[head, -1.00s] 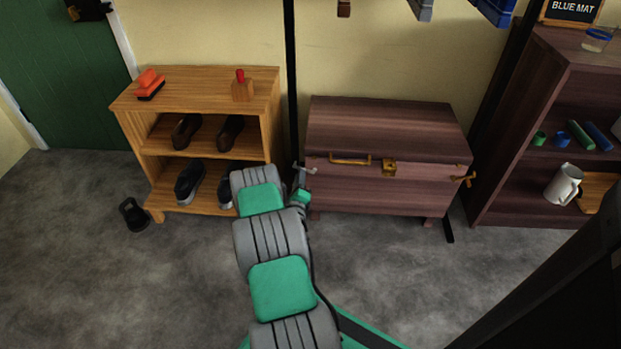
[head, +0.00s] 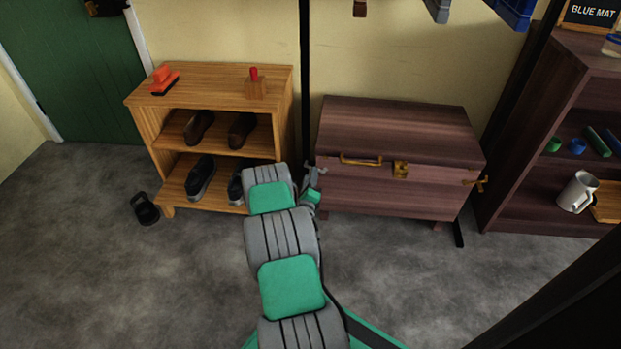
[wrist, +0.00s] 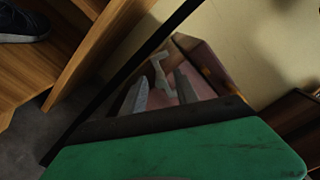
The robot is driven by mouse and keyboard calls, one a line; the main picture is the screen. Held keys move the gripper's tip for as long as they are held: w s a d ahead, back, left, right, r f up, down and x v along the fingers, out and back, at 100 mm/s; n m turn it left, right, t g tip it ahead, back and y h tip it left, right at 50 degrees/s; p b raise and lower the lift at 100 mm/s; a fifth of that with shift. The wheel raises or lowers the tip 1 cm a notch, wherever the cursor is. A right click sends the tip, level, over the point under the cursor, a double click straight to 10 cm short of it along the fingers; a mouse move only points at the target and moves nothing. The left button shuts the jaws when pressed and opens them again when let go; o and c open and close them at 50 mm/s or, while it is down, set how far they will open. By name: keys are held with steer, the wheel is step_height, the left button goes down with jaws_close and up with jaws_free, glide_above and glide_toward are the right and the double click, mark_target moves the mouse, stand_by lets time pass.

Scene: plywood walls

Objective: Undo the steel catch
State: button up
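The chest (head: 400,133) is dark brown wood with its lid down. The steel catch (head: 319,168) is a small grey piece at its left end, partly hidden by my arm. In the wrist view the steel catch (wrist: 160,74) is a pale T-shaped lever ahead of my gripper (wrist: 161,92). My two grey fingers are apart, one on each side of its lower part in the picture. I cannot tell whether they touch it. In the head view my arm hides most of the gripper. A brass catch (head: 475,183) is at the chest's right end.
A brass handle (head: 360,160) and a brass fitting (head: 400,170) are on the chest's front. A shoe rack (head: 213,88) stands left, with a dark post (head: 305,70) between. A shelf unit (head: 570,90) stands right. A kettlebell-like weight (head: 146,210) lies on otherwise clear floor.

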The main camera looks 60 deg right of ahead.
steer(key=p+v, duration=0.1)
steer(key=v, duration=0.6)
steer(key=shift+s+a+p, duration=0.15)
steer(key=shift+a+p, duration=0.2)
steer(key=shift+p, duration=0.05)
